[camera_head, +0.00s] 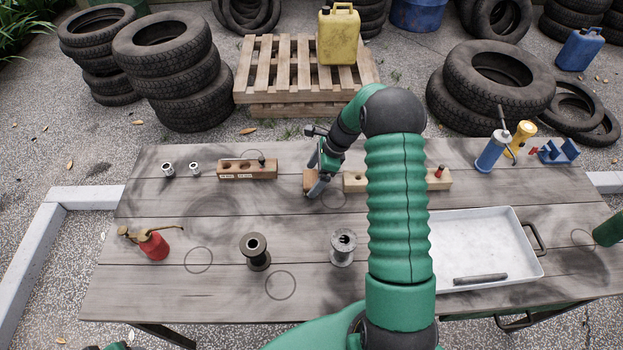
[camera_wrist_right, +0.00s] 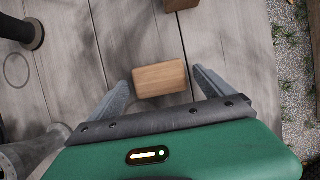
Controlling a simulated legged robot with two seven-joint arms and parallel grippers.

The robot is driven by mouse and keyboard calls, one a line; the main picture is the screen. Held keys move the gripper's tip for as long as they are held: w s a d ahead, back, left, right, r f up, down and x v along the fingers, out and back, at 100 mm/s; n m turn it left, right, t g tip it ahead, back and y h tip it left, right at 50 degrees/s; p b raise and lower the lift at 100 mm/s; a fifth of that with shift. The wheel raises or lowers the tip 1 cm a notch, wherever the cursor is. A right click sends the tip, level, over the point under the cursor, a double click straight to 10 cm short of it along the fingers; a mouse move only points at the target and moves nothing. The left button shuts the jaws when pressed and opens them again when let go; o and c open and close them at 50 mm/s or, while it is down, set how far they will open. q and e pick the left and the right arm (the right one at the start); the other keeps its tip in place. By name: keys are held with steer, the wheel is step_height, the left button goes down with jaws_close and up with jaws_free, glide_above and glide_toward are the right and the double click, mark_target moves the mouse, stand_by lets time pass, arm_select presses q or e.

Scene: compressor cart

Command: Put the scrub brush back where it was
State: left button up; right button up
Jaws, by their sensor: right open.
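A plain wooden block (camera_head: 309,182), which looks like the scrub brush's back, sits on the bench near the middle. No bristles show. In the right wrist view the block (camera_wrist_right: 158,79) lies between the fingertips of my right gripper (camera_wrist_right: 163,82), with a gap at the right finger and a small one at the left. The right gripper (camera_head: 319,179) is open and low over the block in the head view, hiding part of it.
A wooden holder with holes (camera_head: 247,169) stands left of the block, and another (camera_head: 355,182) stands right, partly behind my arm. Two spools (camera_head: 255,251) (camera_head: 343,247) and a red oil can (camera_head: 153,245) stand nearer. A white tray (camera_head: 470,235) holds a dark bar.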

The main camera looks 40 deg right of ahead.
steer(key=a+v, duration=0.1)
steer(key=v, duration=0.9)
arm_select(q)
steer(key=r+p, duration=0.2)
steer(key=shift+a+r+p, duration=0.25)
steer(key=shift+r+p, duration=0.15)
arm_select(e)
steer(key=s+a+r+n+h, duration=0.1)
steer(key=s+a+n, duration=0.3)
steer(key=a+n, duration=0.4)
steer(key=s+a+r+n+h, duration=0.1)
steer(key=s+a+n, duration=0.3)
steer(key=a+n, duration=0.5)
steer(key=s+a+r+n+h, duration=0.1)
steer(key=s+a+n, duration=0.3)
steer(key=a+n, duration=0.5)
steer(key=shift+h, duration=0.3)
arm_select(q)
steer(key=shift+d, duration=0.15)
arm_select(e)
steer(key=shift+s+d, duration=0.1)
steer(key=shift+s, duration=0.05)
